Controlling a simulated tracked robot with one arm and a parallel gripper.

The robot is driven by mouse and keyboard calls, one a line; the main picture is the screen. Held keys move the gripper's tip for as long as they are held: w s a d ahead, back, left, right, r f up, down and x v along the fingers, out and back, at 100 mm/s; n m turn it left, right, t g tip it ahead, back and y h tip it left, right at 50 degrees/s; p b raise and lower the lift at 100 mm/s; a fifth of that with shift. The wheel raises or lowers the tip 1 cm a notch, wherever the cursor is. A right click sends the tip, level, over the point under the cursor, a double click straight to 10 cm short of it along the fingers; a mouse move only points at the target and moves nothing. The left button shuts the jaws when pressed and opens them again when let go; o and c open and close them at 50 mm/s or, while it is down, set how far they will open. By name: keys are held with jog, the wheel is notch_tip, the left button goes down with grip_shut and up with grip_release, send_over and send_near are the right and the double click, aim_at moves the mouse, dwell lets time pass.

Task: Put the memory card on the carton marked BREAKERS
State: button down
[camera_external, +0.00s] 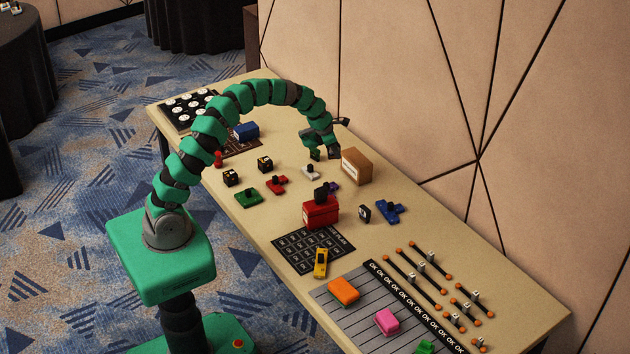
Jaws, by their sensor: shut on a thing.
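My gripper (325,153) is low over the far side of the table, its dark fingertips close to the left side of a brown carton (358,167). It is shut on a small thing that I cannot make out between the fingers. The brown carton has a pale label, too small to read. A red box (320,214) with a pale label and a black part on top stands nearer; its label is also unreadable. I cannot pick out the memory card for certain. A small black upright block (364,214) with a pale mark stands right of the red box.
Knobbed pieces in green (247,198), red (277,185), white (310,172) and blue (389,212) lie around. Black cubes (231,178) stand at left. A dark grid mat (307,249), yellow car (321,263) and orange block (344,290) are nearer. The wall rises behind the table.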

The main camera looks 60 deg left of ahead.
jog(key=w, duration=0.6)
jog(key=w+a+f, duration=0.1)
jog(key=w, duration=0.2)
jog(key=shift+w, duration=0.15)
jog(key=shift+w+a+r, duration=0.1)
jog(key=shift+w+a, duration=0.15)
jog(key=shift+w, duration=0.6)
jog(key=shift+w+d+p, duration=0.1)
jog(key=shift+w+p, duration=0.2)
jog(key=shift+w, duration=0.05)
jog(key=shift+w+d+f, duration=0.1)
jog(key=shift+w+f, duration=0.1)
jog(key=shift+w, duration=0.05)
jog(key=shift+f, duration=1.75)
